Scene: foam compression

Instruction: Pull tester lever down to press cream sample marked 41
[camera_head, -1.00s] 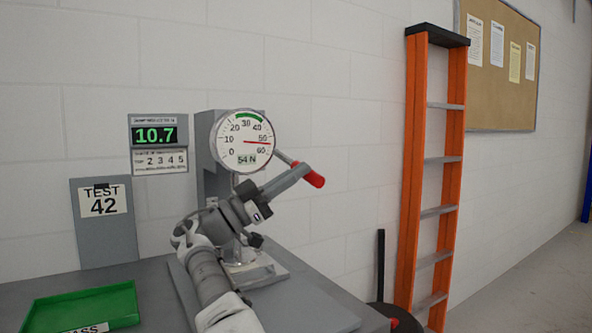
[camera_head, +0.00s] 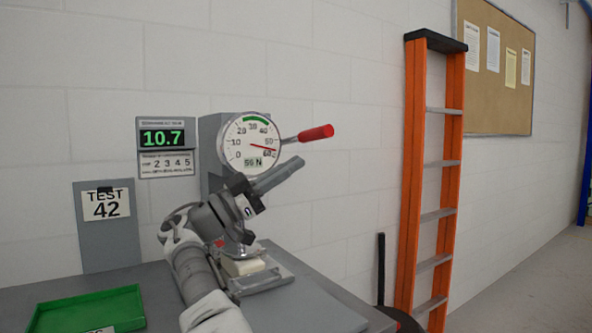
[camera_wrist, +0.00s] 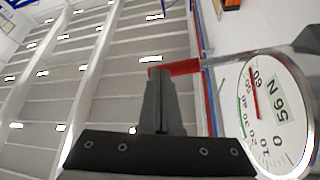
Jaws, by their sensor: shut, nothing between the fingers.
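The tester (camera_head: 210,140) stands on the bench with a round gauge (camera_head: 247,145) reading about 56 N, which also shows in the wrist view (camera_wrist: 262,125). Its lever, with a red handle (camera_head: 316,133), points right and slightly up. My gripper (camera_head: 297,163) is shut and empty, its fingertips below and left of the handle in the head view. In the wrist view the red handle (camera_wrist: 183,67) shows at the fingertips (camera_wrist: 160,75); contact is unclear. A cream block (camera_head: 243,266) sits on the tester base, partly hidden by my arm; no number is legible on it.
A grey card reading TEST 42 (camera_head: 107,228) leans at the wall below left of a display reading 10.7 (camera_head: 162,137). A green tray (camera_head: 85,312) lies front left. An orange ladder (camera_head: 414,170) stands right.

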